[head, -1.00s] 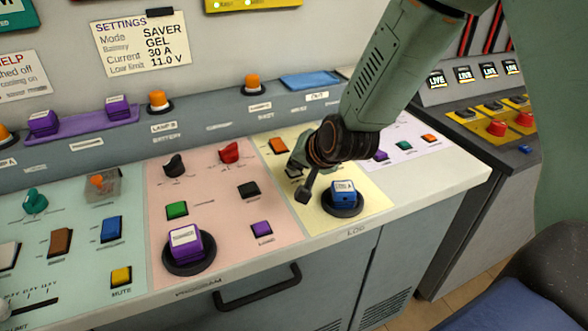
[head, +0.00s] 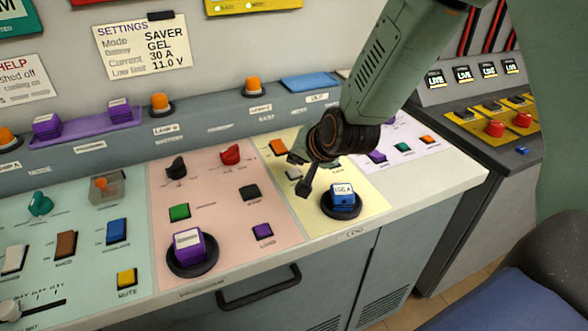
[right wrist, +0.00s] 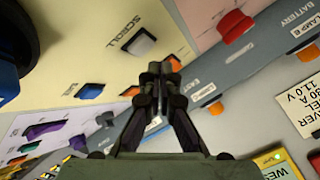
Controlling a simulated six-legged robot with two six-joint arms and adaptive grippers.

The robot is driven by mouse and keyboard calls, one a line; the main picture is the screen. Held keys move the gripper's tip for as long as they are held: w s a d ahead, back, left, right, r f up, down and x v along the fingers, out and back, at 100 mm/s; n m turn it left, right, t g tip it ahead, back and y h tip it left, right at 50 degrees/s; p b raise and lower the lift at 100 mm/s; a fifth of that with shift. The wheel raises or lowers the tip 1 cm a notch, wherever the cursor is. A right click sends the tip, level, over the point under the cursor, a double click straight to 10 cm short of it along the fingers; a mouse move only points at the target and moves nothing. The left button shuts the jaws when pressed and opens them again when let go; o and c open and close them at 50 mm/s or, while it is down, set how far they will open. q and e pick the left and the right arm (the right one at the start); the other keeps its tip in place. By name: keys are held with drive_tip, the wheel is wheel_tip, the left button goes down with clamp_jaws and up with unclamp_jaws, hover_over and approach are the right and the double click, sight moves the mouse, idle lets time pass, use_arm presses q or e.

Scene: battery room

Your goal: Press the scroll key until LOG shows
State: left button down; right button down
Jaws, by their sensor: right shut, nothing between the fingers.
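The scroll key is a pale grey-white key (right wrist: 138,43) on the cream panel, with the word SCROLL printed beside it in the right wrist view. In the head view a pale key (head: 293,173) on the cream panel shows close beside my right gripper (head: 303,188), partly hidden by it. My right gripper is shut and empty; its fingertips (right wrist: 164,66) show just beside the key in the right wrist view. I cannot tell whether they touch it. Several small displays (head: 463,74) at the right read LIVE. My left gripper is not in view.
A blue block (head: 342,194) in a round dark base stands just right of my right gripper. An orange key (head: 278,147) is behind it. A red knob (head: 230,154) and a purple block (head: 188,244) are on the pink panel. A grey ledge (head: 219,117) runs along the back.

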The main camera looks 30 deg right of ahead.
sight(296, 174)
drive_tip(key=shift+r+p, duration=1.85)
drive_tip(key=shift+r, duration=0.45)
drive_tip(key=shift+f, duration=0.1)
drive_tip(key=shift+s, duration=0.1)
